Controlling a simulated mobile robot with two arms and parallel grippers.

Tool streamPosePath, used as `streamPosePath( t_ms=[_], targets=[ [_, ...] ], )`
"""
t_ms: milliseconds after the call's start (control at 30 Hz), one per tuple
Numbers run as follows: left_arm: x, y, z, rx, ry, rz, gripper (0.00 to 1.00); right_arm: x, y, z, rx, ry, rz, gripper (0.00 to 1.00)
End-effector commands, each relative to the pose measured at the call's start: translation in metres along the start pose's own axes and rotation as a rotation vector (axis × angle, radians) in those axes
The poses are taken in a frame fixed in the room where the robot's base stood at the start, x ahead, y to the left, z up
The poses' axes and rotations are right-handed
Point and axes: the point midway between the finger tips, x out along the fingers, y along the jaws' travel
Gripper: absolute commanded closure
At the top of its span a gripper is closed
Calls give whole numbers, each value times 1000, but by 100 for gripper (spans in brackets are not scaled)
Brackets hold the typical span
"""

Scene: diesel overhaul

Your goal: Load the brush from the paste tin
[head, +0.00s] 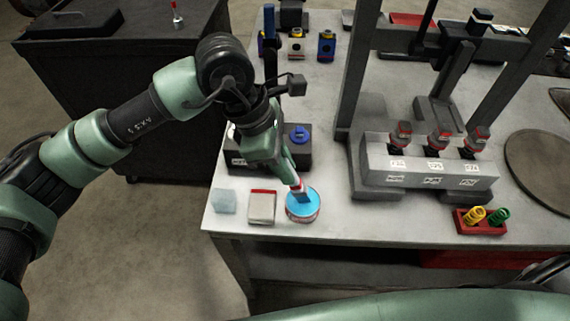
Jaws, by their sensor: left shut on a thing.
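The paste tin (303,214) is a round, low tin with a reddish side and bright blue paste on top. It stands near the front left corner of the bench. My left gripper (288,174) is above the tin, pointing down, and is shut on the brush (298,186). Little of the brush shows below the gripper; its handle is mostly hidden. The brush's lower end overlaps the blue paste in the picture. I cannot tell how deep it reaches. My right gripper is not in view.
Left of the tin lie a white block with a red edge (262,207) and a pale blue block (224,201). Behind is a dark box with a blue knob (299,134). A grey rack with several injectors (428,165) and a red tray (480,221) stand right.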

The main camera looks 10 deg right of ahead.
Motion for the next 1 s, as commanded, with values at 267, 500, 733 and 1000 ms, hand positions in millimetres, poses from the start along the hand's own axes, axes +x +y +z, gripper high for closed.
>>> streamPosePath(
  t_ms=[267,500,733,1000],
  targets=[
    [2,-1,-1,-1,4,-6,100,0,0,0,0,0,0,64],
    [-12,-1,4,1,3,-3,100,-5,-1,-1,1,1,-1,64],
    [-30,0,11,0,2,-1,100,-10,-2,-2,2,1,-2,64],
    [-51,0,19,0,1,0,100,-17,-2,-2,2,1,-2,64]
  ],
)
